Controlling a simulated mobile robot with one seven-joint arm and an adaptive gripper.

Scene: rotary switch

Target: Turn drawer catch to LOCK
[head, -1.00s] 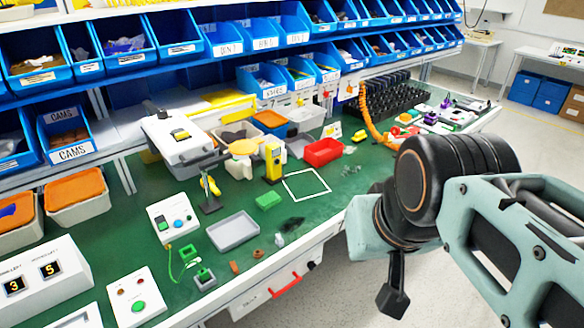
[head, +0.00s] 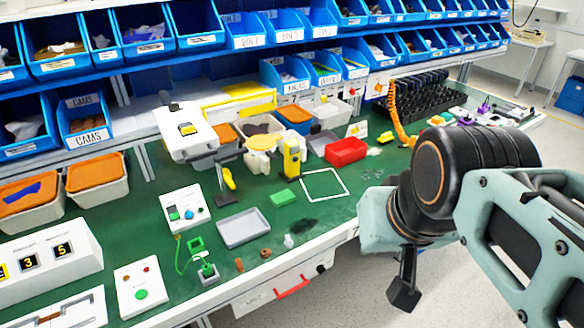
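A white drawer front (head: 262,297) sits under the front edge of the bench, with a red bar handle (head: 292,287). A small dark knob (head: 321,267), which looks like the drawer catch, is to the right of the handle. Its markings and pointer direction are too small to read. My gripper (head: 404,291) hangs below my wrist, to the right of the knob in the picture and apart from it. Only a dark end part shows, so its opening cannot be told. I see nothing held in it.
The green bench top (head: 330,212) holds a grey tray (head: 243,227), a red bin (head: 346,151), a button box (head: 140,288) and several small parts. Blue bins line the shelves behind. The floor (head: 385,250) in front of the bench looks clear.

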